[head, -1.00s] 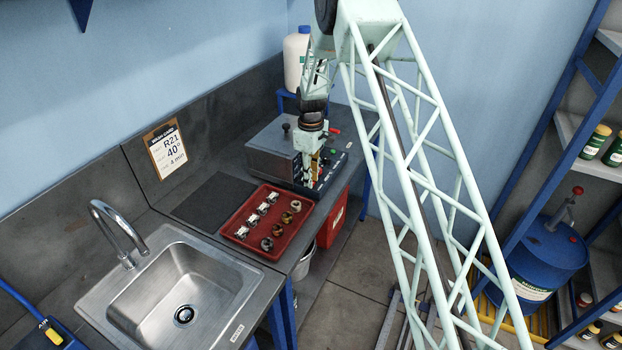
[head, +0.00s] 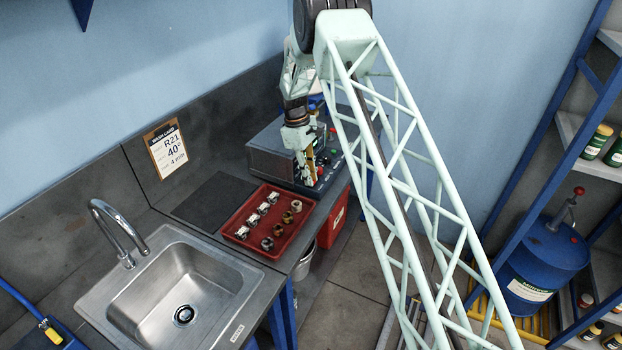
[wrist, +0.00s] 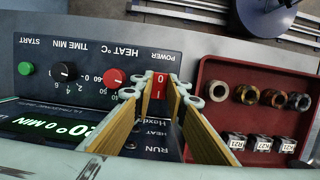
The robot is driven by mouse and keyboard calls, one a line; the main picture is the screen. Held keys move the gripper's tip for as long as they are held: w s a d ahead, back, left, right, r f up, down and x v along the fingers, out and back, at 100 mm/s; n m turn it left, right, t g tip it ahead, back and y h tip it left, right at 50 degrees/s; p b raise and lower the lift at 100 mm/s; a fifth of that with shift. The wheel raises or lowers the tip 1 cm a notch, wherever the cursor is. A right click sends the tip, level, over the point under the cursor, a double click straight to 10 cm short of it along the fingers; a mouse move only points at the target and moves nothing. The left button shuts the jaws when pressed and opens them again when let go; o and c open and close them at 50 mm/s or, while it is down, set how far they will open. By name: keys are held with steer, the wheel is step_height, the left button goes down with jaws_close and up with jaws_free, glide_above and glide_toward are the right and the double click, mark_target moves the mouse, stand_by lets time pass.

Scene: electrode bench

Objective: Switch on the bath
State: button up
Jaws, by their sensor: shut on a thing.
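The bath (head: 262,147) is a grey box at the back of the bench, with a dark control panel along its front. In the wrist view the panel (wrist: 108,58) appears upside down, with a green START button, a black TIME knob, a red HEAT knob and a red POWER rocker switch (wrist: 159,86) marked 0 and I. My gripper (wrist: 160,84) has its fingertips closed on both sides of the POWER switch. In the head view my gripper (head: 310,180) is down at the panel. A display (wrist: 50,122) shows green characters, partly hidden by a finger.
A red tray (head: 243,232) with several metal rings and labelled pieces lies close beside the bath. A sink (head: 150,290) is at the left, and a work card (head: 166,150) leans on the splashback. The dark mat (head: 213,198) is empty.

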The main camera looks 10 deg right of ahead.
steer(key=shift+w+a+g+h, duration=0.1)
steer(key=shift+g+h, duration=0.2)
steer(key=shift+h, duration=0.1)
steer(key=o, duration=0.9)
steer(key=shift+c, duration=0.2)
steer(key=shift+r, duration=0.1)
steer(key=v, duration=1.2)
